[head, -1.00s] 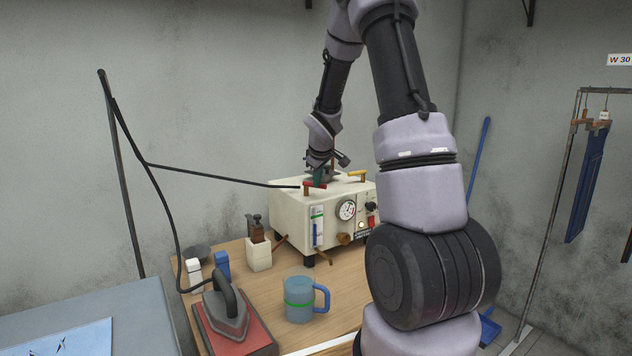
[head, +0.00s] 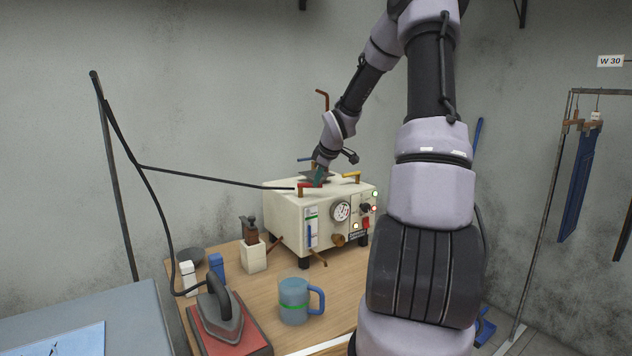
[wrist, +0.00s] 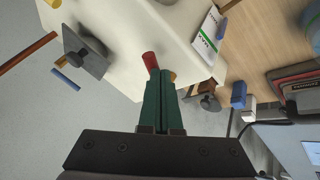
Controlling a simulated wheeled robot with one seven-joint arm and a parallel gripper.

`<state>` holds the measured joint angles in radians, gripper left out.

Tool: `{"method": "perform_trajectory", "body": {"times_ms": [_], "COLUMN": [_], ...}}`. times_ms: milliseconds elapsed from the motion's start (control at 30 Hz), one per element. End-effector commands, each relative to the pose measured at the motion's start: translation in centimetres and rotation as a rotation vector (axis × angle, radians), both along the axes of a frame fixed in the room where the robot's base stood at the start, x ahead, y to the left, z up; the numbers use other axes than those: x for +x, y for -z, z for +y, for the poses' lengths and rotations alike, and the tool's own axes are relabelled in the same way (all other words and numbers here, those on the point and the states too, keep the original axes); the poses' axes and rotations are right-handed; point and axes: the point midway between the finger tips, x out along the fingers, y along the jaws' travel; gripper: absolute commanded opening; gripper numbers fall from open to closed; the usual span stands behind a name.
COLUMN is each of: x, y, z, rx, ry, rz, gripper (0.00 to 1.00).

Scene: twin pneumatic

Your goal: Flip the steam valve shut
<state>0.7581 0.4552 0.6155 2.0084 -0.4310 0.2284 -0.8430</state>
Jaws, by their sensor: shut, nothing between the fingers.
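A cream steam boiler (head: 285,218) stands on the wooden bench. A red valve handle (head: 307,185) is on its top at the front left corner, by the black hose; it lies roughly level. A yellow handle (head: 351,175) is at the top right, and a blue handle (head: 304,159) is behind. No label tells me which is the steam valve. My gripper (head: 317,180) is shut and empty, with green fingers, close to the red handle. In the wrist view the red handle (wrist: 150,61) is right at the fingertips (wrist: 160,74); I cannot tell whether they touch.
A bent brown pipe (head: 322,97) rises behind the boiler. The black hose (head: 215,180) runs left to a stand.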

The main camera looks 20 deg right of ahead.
Motion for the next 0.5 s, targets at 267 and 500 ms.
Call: {"method": "perform_trajectory", "body": {"times_ms": [267, 500], "x": [0.8, 1.8], "y": [0.1, 0.1], "z": [-1.0, -1.5], "rx": [0.006, 0.0], "ry": [-0.16, -0.189], "rz": [-0.001, 0.0], "gripper": [0.0, 0.0]}}
